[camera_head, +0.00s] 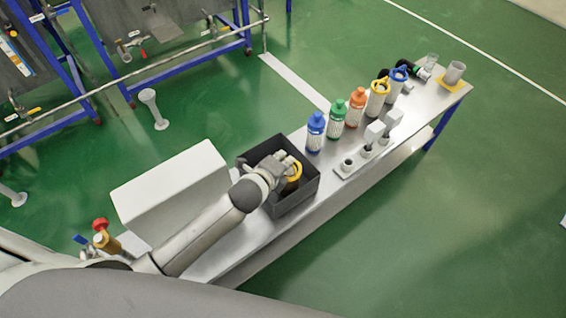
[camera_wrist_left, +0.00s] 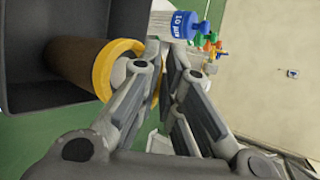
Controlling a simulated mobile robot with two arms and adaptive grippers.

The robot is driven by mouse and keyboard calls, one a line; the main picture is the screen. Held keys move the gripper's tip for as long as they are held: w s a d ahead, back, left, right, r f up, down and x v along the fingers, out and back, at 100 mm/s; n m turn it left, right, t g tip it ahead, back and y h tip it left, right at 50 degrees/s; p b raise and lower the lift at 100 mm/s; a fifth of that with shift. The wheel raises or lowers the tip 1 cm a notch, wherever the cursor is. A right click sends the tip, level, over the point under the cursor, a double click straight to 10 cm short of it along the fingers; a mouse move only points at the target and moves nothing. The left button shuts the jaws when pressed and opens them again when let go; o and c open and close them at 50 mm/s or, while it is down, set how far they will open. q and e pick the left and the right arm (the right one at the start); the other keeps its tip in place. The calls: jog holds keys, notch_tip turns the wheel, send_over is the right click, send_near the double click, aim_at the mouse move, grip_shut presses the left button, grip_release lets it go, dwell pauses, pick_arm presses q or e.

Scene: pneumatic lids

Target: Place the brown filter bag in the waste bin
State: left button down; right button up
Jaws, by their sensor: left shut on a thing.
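The brown filter bag (camera_wrist_left: 72,66) has a yellow ring at its mouth, and this ring also shows in the head view (camera_head: 295,172). My left gripper (camera_head: 284,170) is shut on the bag at its yellow ring. In the left wrist view the fingers (camera_wrist_left: 166,68) close at the ring's edge. The waste bin (camera_head: 294,203) is a dark grey open box on the metal table. The gripper and bag are over or within its opening; the exact height is hard to tell. The bin's dark walls show behind the bag in the left wrist view (camera_wrist_left: 28,92). My right gripper is not in view.
A white box (camera_head: 172,190) stands left of the bin. Blue (camera_head: 316,132), green (camera_head: 337,118) and orange (camera_head: 356,106) bottles stand right of it, with yellow- and blue-ringed containers beyond. A small rack (camera_head: 350,168) is near the table (camera_head: 230,245) edge.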

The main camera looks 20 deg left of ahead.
pick_arm(q)
jog(key=shift+w+f, duration=0.1)
jog(key=shift+f, duration=0.3)
jog(key=c, duration=2)
grip_release()
jog(key=shift+f, duration=0.2)
jog(key=shift+c, duration=0.2)
jog(key=o, duration=0.4)
jog(key=shift+r, duration=0.15)
jog(key=p+v, duration=0.1)
jog(key=v, duration=1.1)
